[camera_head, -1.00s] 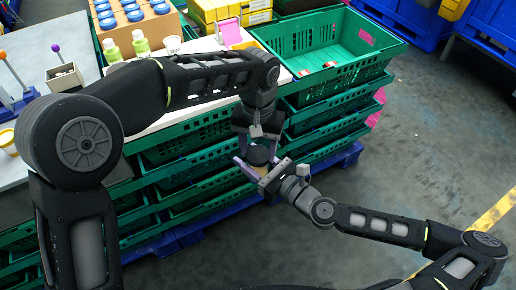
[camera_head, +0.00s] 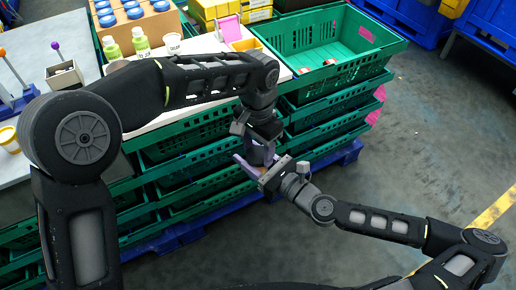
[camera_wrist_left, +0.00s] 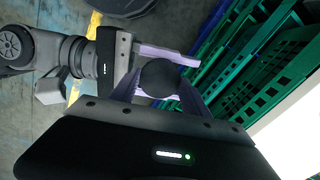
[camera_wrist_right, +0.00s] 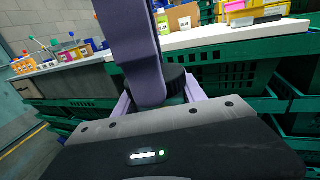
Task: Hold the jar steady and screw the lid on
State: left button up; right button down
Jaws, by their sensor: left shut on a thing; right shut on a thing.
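The dark round lid (camera_wrist_left: 160,80) is between the purple fingers of my left gripper (camera_wrist_left: 158,88), which is shut on it from above. The lid also shows as a dark ribbed disc in the right wrist view (camera_wrist_right: 174,76), behind a purple finger of the left gripper. My right gripper (camera_head: 257,168) is shut on the jar from the side, below the left gripper. The jar is mostly hidden by the fingers and the lid. The lid sits at the jar's top; whether its thread is engaged cannot be seen. Both are held in the air in front of the crates.
Stacked green crates (camera_head: 210,170) stand just behind the grippers, on a blue pallet (camera_head: 190,240). An open green crate (camera_head: 345,75) is at the back right. The worktop (camera_head: 155,125) carries bottles and blue-lidded jars (camera_head: 133,13). Open floor lies to the right.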

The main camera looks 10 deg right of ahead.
pick_arm(q)
jog(key=m, duration=0.5)
jog(key=shift+m, duration=0.3)
jog(key=m, duration=1.3)
jog(key=shift+w+m, duration=0.1)
jog(key=shift+m, duration=0.3)
jog(key=m, duration=0.5)
jog(key=shift+m, duration=0.3)
jog(key=m, duration=0.2)
jog(key=shift+m, duration=0.3)
jog(key=m, duration=0.7)
jog(key=shift+d+m, duration=0.1)
jog(key=shift+m, duration=0.3)
